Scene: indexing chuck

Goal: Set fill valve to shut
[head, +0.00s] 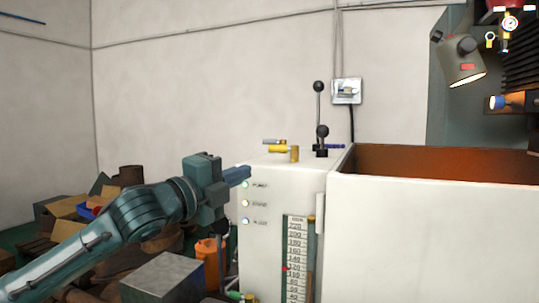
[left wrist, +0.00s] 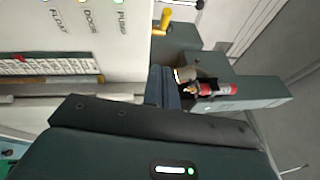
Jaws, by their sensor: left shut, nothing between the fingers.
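A yellow-handled valve (head: 278,147) with a brass-coloured body sits on top of the white cabinet (head: 262,262). Its yellow handle lies roughly level, pointing left. I cannot read a label naming it as the fill valve. A yellow handle (left wrist: 166,20) also shows at the top of the left wrist view. My left gripper (head: 240,175) is at the cabinet's upper left front edge, below and left of the valve, apart from it. Its blue fingers are shut and empty; they also show in the left wrist view (left wrist: 163,88). My right gripper is not in view.
Indicator lights (head: 245,203) and a level scale (head: 297,255) are on the cabinet front. An open brown-lined tank (head: 430,225) adjoins at right. Boxes and scrap (head: 75,208) clutter the left floor.

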